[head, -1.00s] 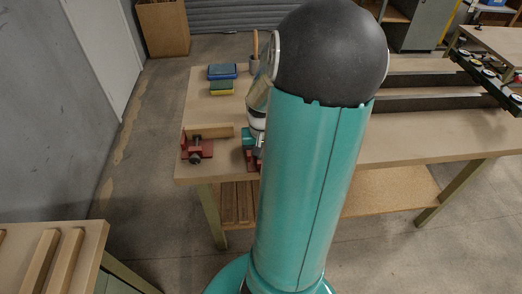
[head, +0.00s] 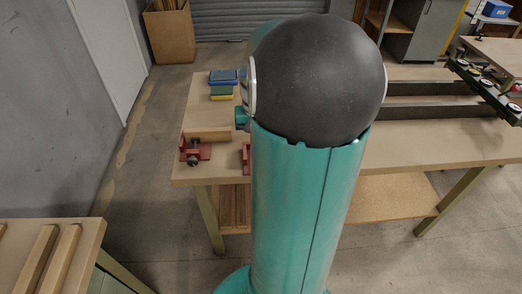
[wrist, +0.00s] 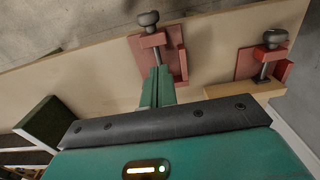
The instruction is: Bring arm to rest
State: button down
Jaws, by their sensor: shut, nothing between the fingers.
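My arm stands as a teal column with a black rounded joint in the head view and covers much of the bench. My gripper (wrist: 157,76) shows in the wrist view, with its teal fingers together and nothing between them. Beyond the fingertips a red clamp (wrist: 174,62) with a grey knob lies on the bench. I cannot tell how far above it the fingers are. In the head view my gripper is mostly hidden behind my arm; a small teal part shows left of the black joint.
The workbench (head: 420,150) carries another red clamp (head: 195,152) beside a wooden strip (head: 208,135), a blue box (head: 222,76) and a green-and-yellow block (head: 221,91). Dark rails (head: 440,88) lie at the right. A second table (head: 85,240) with wood strips stands at lower left.

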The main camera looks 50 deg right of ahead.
jog(key=shift+s+r, duration=0.15)
jog(key=shift+r, duration=0.4)
jog(key=s+a+r+n+t, duration=0.1)
jog(key=a+r+n, duration=0.3)
jog(key=a, duration=1.1)
jog(key=s+a+r+n+t, duration=0.2)
jog(key=a+r+n+t, duration=0.2)
jog(key=a, duration=1.1)
notch_tip(320, 180, up, 3)
jog(key=shift+a+f+n+t, duration=0.1)
jog(key=shift+a+n+t, duration=0.25)
jog(key=shift+n, duration=0.45)
